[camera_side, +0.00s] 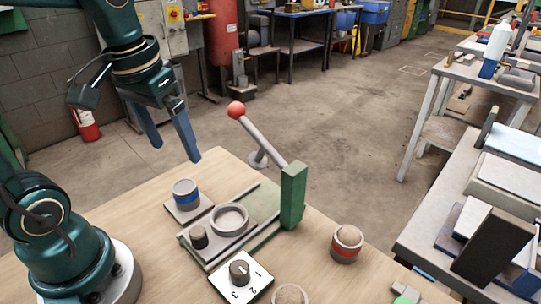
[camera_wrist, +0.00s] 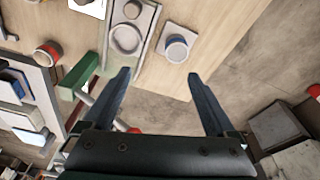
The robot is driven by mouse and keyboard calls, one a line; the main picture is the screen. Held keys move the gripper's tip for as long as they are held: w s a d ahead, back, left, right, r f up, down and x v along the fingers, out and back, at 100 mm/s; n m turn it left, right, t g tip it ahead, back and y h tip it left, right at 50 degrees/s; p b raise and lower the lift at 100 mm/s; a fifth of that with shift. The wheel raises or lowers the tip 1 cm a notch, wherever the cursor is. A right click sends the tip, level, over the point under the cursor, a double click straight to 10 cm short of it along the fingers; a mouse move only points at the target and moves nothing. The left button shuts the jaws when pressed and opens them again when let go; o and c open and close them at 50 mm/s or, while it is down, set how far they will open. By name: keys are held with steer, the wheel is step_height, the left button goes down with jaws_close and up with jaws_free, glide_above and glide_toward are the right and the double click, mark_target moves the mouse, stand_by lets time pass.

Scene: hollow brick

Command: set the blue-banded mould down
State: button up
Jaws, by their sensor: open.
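The blue-banded mould (camera_side: 185,192), a short grey cylinder with a blue band, stands upright on a pale square pad (camera_side: 189,208) on the wooden table. In the wrist view the mould (camera_wrist: 176,48) sits on the same pad (camera_wrist: 193,36), ahead of the fingers. My gripper (camera_side: 175,153) is open and empty, in the air above and behind the mould, clear of it. In the wrist view my gripper (camera_wrist: 160,82) shows its two fingers spread wide with nothing between them.
A press with a round recess (camera_side: 230,220), green post (camera_side: 292,195) and red-knobbed lever (camera_side: 236,110) stands right of the mould. A red-banded mould (camera_side: 346,244) stands further right. A numbered dial (camera_side: 240,272) and a sand-filled pot (camera_side: 290,296) are at the front.

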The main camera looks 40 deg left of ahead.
steer(key=s+d+f+m+t, duration=0.1)
steer(key=s+d+m+t, duration=0.2)
steer(key=d, duration=0.2)
steer(key=shift+s+d+h, duration=0.15)
steer(key=shift+s+h, duration=0.15)
steer(key=shift+s, duration=0.1)
steer(key=shift+f, duration=0.1)
stand_by(0.8)
